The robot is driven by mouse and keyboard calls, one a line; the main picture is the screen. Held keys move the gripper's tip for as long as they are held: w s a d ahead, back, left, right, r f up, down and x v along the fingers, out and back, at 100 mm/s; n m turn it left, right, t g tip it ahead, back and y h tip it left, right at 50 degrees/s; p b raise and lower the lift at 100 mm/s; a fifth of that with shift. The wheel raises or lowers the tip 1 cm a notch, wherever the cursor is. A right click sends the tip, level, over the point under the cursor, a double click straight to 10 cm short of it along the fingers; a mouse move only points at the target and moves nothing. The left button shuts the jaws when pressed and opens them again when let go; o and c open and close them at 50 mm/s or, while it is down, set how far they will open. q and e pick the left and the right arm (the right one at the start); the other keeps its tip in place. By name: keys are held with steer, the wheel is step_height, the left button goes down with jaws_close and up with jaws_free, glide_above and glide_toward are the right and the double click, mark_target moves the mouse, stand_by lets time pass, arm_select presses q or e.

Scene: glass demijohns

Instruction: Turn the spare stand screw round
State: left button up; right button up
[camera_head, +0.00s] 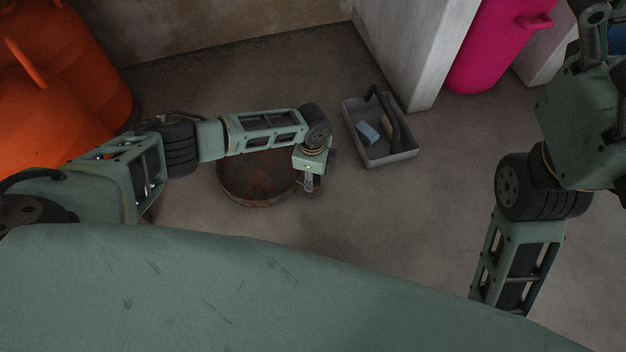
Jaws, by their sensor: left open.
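My left gripper (310,184) points down at the right edge of a round, rusty dark-red stand (240,188) on the floor. Its jaws are open, and I cannot tell whether they touch anything. My left forearm and wrist cover the stand's upper and right parts. I cannot make out the spare stand screw; it may be too small or hidden by the gripper. My right arm's links show at the right, but its gripper is out of sight.
Orange vessels (95,75) stand at the left. A pale block (405,50) and a magenta container (495,45) stand behind.

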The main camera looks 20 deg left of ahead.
arm_select(q)
steer(key=shift+f, duration=0.6)
steer(key=shift+c, duration=0.4)
steer(key=c, duration=0.9)
